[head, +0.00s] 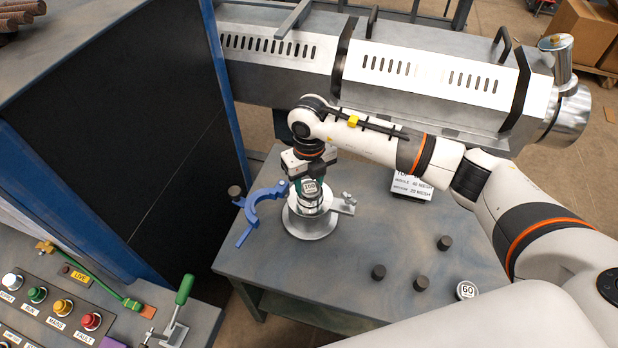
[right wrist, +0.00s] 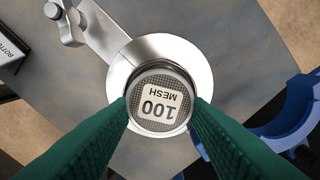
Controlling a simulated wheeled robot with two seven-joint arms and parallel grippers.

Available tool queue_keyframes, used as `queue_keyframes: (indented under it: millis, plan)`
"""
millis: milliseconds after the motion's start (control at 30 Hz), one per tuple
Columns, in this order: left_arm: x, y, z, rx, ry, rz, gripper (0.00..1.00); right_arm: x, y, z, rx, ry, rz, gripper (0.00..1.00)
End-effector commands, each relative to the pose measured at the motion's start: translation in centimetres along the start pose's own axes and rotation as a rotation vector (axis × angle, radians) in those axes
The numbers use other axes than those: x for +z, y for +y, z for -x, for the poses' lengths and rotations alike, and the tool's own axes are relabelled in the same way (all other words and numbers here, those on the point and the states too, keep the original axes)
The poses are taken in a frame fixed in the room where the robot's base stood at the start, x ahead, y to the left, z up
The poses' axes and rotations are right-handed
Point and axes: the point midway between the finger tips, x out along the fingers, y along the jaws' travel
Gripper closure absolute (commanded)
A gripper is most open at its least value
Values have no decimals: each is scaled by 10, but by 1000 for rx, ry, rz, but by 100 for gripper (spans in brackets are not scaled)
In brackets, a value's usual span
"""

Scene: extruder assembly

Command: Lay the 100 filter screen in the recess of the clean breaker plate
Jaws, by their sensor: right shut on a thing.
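The 100 filter screen (head: 312,188) is a small round mesh disc with a white label reading 100 MESH; it also shows in the right wrist view (right wrist: 160,102). My right gripper (head: 306,184) is shut on it, with one green finger on each side (right wrist: 160,108). The screen is over a round silver metal piece with a wide flange (head: 312,228), which I take to hold the breaker plate. In the right wrist view its bright ring (right wrist: 190,62) surrounds the screen. The recess is hidden under the screen, and I cannot tell whether they touch. My left gripper is not in view.
A blue open clamp (head: 250,213) is left of the flanged piece, and a metal arm (head: 343,204) sticks out on its right. Several dark pegs (head: 421,283) and a 60 screen (head: 467,290) are to the right. A sign (head: 411,187) stands behind.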

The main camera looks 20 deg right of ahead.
Motion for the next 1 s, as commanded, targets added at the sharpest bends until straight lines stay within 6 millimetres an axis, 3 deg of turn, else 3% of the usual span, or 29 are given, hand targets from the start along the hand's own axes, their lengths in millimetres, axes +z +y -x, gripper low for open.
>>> queue_keyframes:
  millis: [367,400,533,1000]
  plan:
    - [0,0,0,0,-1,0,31,0,0,0,0,0,0,78]
    - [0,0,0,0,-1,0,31,0,0,0,0,0,0,50]
    - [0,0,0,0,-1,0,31,0,0,0,0,0,0,31]
    - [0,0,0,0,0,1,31,0,0,0,0,0,0,31]
